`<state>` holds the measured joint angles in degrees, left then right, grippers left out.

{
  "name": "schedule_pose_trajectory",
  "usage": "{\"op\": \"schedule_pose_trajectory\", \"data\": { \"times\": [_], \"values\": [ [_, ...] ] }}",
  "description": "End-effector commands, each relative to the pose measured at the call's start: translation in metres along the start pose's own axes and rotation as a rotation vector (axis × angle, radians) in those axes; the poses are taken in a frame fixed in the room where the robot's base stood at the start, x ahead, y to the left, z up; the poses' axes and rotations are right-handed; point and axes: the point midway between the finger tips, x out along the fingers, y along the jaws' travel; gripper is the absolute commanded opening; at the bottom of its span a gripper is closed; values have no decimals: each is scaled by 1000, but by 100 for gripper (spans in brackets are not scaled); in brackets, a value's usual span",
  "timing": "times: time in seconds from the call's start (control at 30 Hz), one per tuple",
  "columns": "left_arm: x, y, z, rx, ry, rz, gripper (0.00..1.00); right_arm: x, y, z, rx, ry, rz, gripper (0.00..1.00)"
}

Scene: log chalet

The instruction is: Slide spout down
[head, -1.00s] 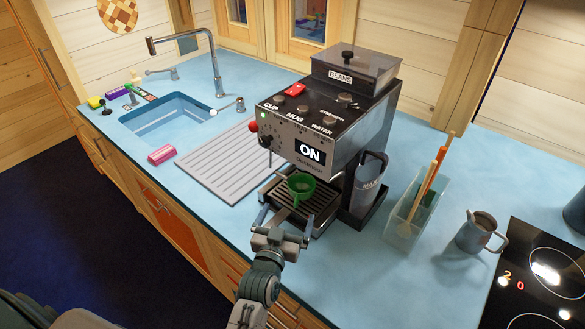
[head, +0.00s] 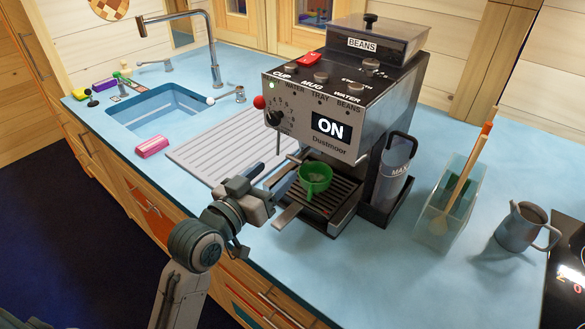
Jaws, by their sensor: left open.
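The coffee machine (head: 345,120) stands on the blue counter, its display reading ON. I cannot clearly make out its spout; the space under the overhanging front is dark. A thin upright rod (head: 278,145) hangs below the dial at the front left. A green cup (head: 316,180) stands on the slatted drip tray (head: 340,205) under the front. My left gripper (head: 293,192) is open and empty, low in front of the machine. Its two fingers point toward the cup from the left, apart from it as far as I can tell. My right gripper is out of view.
A clear water tank (head: 395,172) is at the machine's right side. Further right are a utensil holder (head: 447,220), a metal jug (head: 522,226) and a hob (head: 568,275). A ribbed drainboard (head: 215,150) and sink (head: 155,108) lie left, with a pink sponge (head: 151,146).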

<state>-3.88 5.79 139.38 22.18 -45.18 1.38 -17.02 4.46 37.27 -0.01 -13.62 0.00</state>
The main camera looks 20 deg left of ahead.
Motion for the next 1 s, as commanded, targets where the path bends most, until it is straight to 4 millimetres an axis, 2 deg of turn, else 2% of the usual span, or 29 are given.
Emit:
{"op": "schedule_pose_trajectory", "data": {
  "times": [0.03, 0.13, 0.27, 0.37, 0.5, 0.8, 1.0],
  "values": [
    [-6, 4, 4, 3, -4, 25, 66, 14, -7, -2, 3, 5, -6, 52],
    [-13, 11, 1, 0, -20, 55, 66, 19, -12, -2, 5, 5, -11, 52],
    [-11, 14, -3, -3, -27, 65, 66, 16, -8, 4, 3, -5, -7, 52],
    [-1, 15, -4, -6, -26, 63, 66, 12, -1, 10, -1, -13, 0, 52],
    [24, 17, -5, -9, -26, 64, 66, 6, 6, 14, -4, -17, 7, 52],
    [76, 20, -2, -4, -28, 63, 66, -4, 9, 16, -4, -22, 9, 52],
    [91, 20, 0, -2, -27, 63, 66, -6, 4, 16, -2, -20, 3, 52]
  ]
}}
